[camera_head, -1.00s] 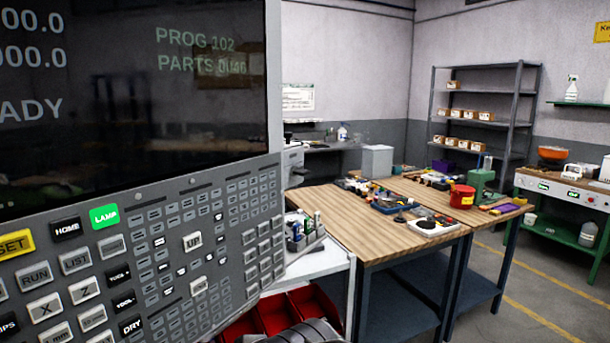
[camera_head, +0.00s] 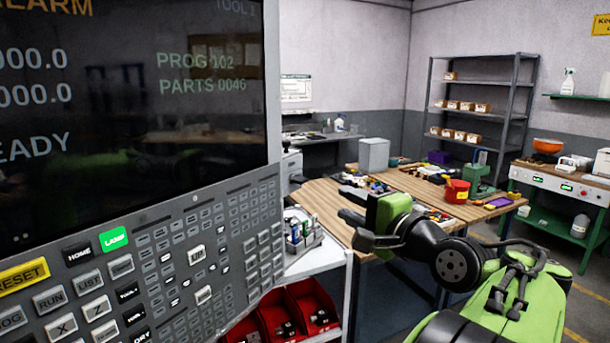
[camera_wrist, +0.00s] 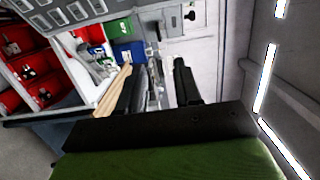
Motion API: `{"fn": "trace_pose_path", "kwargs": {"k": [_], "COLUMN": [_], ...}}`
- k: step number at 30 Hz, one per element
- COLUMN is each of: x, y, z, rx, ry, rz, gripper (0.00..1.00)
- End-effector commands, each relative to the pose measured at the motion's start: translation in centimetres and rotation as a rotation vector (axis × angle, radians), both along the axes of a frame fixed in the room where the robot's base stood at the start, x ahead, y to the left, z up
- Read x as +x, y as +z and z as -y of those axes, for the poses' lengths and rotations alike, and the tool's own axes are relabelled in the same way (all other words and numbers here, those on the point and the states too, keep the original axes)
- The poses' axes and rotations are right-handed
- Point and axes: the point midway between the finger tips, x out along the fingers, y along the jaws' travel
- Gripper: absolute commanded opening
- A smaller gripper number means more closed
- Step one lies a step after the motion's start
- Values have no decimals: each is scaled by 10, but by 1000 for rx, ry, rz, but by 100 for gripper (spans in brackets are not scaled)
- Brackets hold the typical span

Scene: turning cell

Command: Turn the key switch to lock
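The machine control panel (camera_head: 160,265) fills the left of the head view, with rows of grey keys, a yellow RESET key (camera_head: 22,276) and a green LAMP key (camera_head: 114,240). I cannot pick out the key switch on it. In the wrist view a small dark knob (camera_wrist: 190,15) sits on a pale panel beyond the fingers; I cannot tell whether it is the key switch. My gripper (camera_head: 346,223) is in mid-air right of the panel. In the wrist view my gripper (camera_wrist: 157,72) has its two dark fingers apart with nothing seen held.
A dark screen (camera_head: 130,120) stands above the keys. Red bins (camera_head: 312,305) and a white cart (camera_head: 310,262) lie below and right of the panel. Wooden workbenches (camera_head: 318,200) with many small items stand behind my arm. A shelf rack (camera_head: 510,120) stands against the back wall.

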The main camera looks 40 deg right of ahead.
Motion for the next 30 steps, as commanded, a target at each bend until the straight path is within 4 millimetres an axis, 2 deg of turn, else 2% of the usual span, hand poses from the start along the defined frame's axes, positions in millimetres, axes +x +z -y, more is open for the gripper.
{"fn": "trace_pose_path", "kwargs": {"k": [1,5,15,19,24,30], "x": [5,14,99,125,141,142], "y": [5,4,1,1,0,-1], "z": [-1,-1,12,17,20,20], "rx": [4,2,-3,-3,-3,-4], "ry": [7,4,4,1,-2,-3], "rz": [-1,-9,-9,-10,-10,-9], "gripper": [34,34,34,34,34,34]}}
